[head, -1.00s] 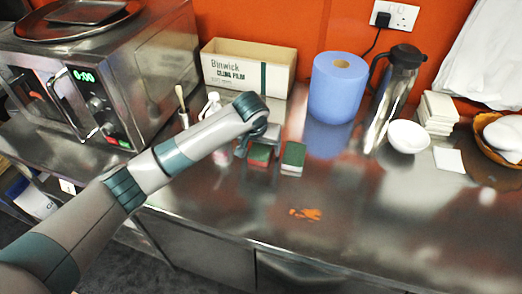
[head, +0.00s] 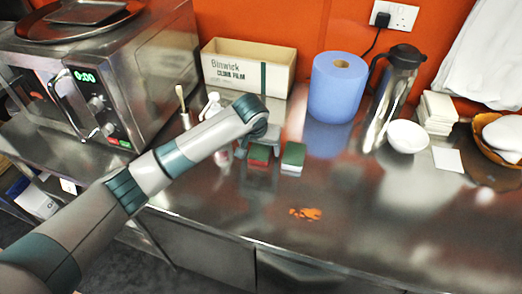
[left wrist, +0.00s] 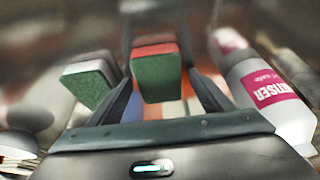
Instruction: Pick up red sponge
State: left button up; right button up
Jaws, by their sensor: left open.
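The red sponge (head: 258,156) has a green top and lies on the steel counter near the middle of the head view. It also shows in the left wrist view (left wrist: 157,78), between the two fingers. My left gripper (head: 257,143) is open, just above and behind the red sponge in the head view, with no clear grip on it. A second sponge (head: 293,158), pale with a green top, lies just to the right. It shows at the left in the left wrist view (left wrist: 90,82). My right gripper is in neither view.
A white bottle with a pink label (left wrist: 268,95) stands close beside the fingers in the left wrist view. A cardboard box (head: 248,70), a blue paper roll (head: 338,88) and a steel jug (head: 393,95) stand behind. An orange spill (head: 305,214) marks the front counter, otherwise clear.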

pick_arm(q)
jog(key=shift+f, duration=0.1)
dwell(0.3)
jog(key=shift+c, duration=0.6)
jog(key=c, duration=1)
